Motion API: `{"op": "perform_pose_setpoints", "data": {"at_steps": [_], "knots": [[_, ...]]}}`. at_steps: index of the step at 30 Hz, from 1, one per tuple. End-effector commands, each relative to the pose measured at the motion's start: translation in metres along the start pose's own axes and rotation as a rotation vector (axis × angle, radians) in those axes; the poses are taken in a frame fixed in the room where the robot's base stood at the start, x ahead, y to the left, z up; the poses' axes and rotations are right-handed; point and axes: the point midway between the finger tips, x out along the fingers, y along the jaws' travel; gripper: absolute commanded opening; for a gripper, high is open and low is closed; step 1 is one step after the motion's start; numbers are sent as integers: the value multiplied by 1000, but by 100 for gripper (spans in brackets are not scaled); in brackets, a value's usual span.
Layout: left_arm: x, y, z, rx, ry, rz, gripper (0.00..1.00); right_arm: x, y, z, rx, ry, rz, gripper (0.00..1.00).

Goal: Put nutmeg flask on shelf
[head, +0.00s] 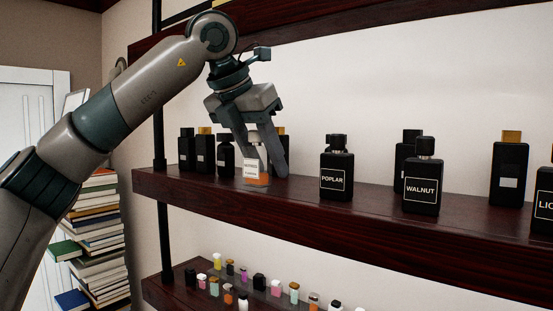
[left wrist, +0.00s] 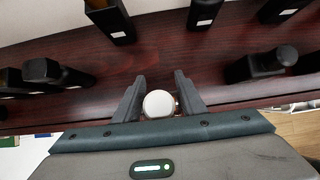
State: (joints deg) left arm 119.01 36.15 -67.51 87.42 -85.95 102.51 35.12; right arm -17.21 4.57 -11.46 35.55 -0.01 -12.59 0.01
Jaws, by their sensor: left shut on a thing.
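The nutmeg flask (head: 256,176) is a small clear bottle with a pale label and orange contents. It is upright at the front edge of the dark wooden shelf (head: 300,200), and its base looks to be on or just above the board. My left gripper (head: 263,165) reaches down from above and is shut on it. In the left wrist view the flask's round white cap (left wrist: 158,104) shows between the two fingers (left wrist: 160,100). The fingers partly hide the flask in the head view. My right gripper is not in view.
Black bottles stand along the shelf: several to the left of the flask, then the poplar bottle (head: 336,170) and walnut bottle (head: 423,178) to the right. A lower shelf (head: 190,297) holds small colourful bottles. A dark post (head: 159,120) and a book stack (head: 98,235) are at left.

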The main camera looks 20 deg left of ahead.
Motion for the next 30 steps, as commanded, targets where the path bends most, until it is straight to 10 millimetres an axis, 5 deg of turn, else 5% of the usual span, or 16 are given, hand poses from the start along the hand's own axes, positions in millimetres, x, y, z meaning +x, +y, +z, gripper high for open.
{"op": "perform_pose_setpoints", "data": {"at_steps": [6, 25, 26, 27, 30], "knots": [[15, 0, 32, -1, 3, 0, 8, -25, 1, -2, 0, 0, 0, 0], [25, 0, 21, 0, -1, 0, 8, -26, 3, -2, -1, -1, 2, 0], [24, 0, 22, 0, 0, 0, 44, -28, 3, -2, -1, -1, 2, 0], [24, 0, 22, 0, 0, 0, 54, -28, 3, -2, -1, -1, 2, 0], [24, 0, 22, 0, 0, 0, 56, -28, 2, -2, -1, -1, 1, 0]]}}
